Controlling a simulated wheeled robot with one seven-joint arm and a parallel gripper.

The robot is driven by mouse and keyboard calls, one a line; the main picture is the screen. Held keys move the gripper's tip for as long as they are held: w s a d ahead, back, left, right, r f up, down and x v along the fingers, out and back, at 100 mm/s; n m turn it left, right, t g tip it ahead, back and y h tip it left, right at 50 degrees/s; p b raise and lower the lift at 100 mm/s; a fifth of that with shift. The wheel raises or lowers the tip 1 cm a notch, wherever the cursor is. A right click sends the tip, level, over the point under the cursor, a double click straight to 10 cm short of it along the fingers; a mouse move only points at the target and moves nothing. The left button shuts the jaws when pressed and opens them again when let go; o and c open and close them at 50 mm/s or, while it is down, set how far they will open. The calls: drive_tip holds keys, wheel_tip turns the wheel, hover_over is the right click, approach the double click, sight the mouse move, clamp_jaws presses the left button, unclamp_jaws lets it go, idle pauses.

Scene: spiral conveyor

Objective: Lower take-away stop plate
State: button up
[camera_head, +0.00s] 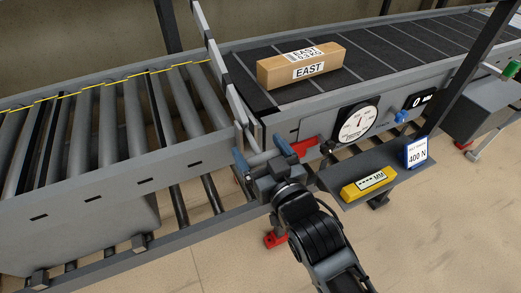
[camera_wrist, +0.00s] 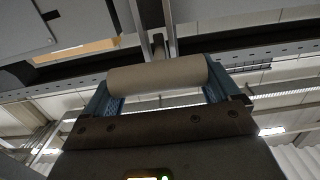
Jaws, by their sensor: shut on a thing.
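The stop plate (camera_head: 224,75) is a tall pale plate with dark stripes. It stands up, slightly tilted, between the roller take-away (camera_head: 105,125) and the dark belt (camera_head: 400,40), its top well above both. My gripper (camera_head: 262,154) is low at the plate's near end, by the conveyor's front side. In the wrist view, my gripper's blue fingers (camera_wrist: 161,84) are shut on the ends of a light grey cylindrical handle (camera_wrist: 157,77). A metal bar (camera_wrist: 158,45) rises behind the handle; their join is partly hidden.
A cardboard box (camera_head: 302,65) marked EAST lies on the belt right of the plate. A red part (camera_head: 303,147) sits close right of my gripper, near a round dial (camera_head: 357,123). A shelf (camera_head: 385,181) carries a yellow gauge (camera_head: 369,184) and a blue 400 N card (camera_head: 416,152).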

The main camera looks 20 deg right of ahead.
drive_tip(key=shift+w+r, duration=0.15)
drive_tip(key=shift+r, duration=0.2)
drive_tip(key=o, duration=1.2)
drive_tip(key=shift+f, duration=0.25)
drive_tip(key=shift+s, duration=0.5)
drive_tip(key=shift+s+r+b, duration=0.2)
drive_tip(key=shift+s+b, duration=0.45)
drive_tip(key=shift+s, duration=2.8)
drive_tip(key=shift+c, duration=0.4)
